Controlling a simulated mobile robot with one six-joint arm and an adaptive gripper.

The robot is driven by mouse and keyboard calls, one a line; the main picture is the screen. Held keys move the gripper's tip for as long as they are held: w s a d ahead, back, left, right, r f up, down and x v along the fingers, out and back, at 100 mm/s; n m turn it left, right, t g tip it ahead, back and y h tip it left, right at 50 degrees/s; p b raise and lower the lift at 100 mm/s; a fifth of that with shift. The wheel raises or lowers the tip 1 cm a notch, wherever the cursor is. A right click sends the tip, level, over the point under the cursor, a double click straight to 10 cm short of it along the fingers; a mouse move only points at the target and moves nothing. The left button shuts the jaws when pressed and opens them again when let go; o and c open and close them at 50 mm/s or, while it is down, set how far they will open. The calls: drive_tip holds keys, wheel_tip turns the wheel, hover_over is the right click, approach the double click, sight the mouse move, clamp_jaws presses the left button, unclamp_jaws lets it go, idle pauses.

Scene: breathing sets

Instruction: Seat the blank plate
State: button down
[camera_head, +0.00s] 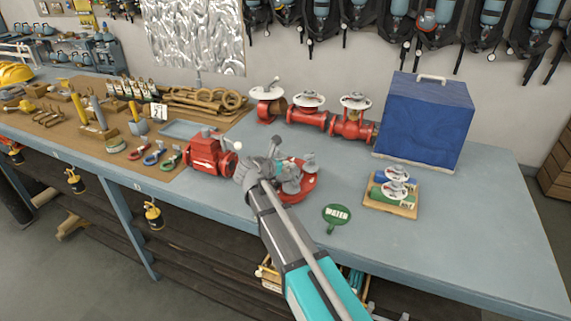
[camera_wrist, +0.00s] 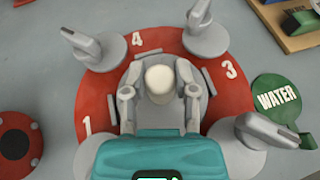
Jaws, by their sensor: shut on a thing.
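My gripper (camera_wrist: 158,92) is shut on a pale round-topped knob (camera_wrist: 158,77) over the middle of a red round base (camera_wrist: 97,82). In the head view my gripper (camera_head: 268,163) reaches down over this red base (camera_head: 301,192). White numbers 1, 4 and 3 show on the base. Grey round pieces with levers stand around its rim, one at the upper left (camera_wrist: 100,45), one at the top right (camera_wrist: 205,32) and one at the lower right (camera_wrist: 250,140). What lies below the knob is mostly hidden by my fingers. I cannot tell which piece is the blank plate.
A green WATER tag (camera_head: 337,213) lies right of the base. A red valve body (camera_head: 207,157) stands close on the left. Red valves with white handwheels (camera_head: 308,116) and a blue case (camera_head: 424,120) stand behind. The front right of the bench is clear.

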sight(286, 162)
drive_tip(key=shift+f, duration=0.1)
drive_tip(key=shift+c, duration=1.6)
unclamp_jaws()
drive_tip(key=shift+r, duration=0.2)
wheel_tip(286, 162, up, 8)
drive_tip(key=p, duration=0.8)
drive_tip(key=shift+f, duration=0.1)
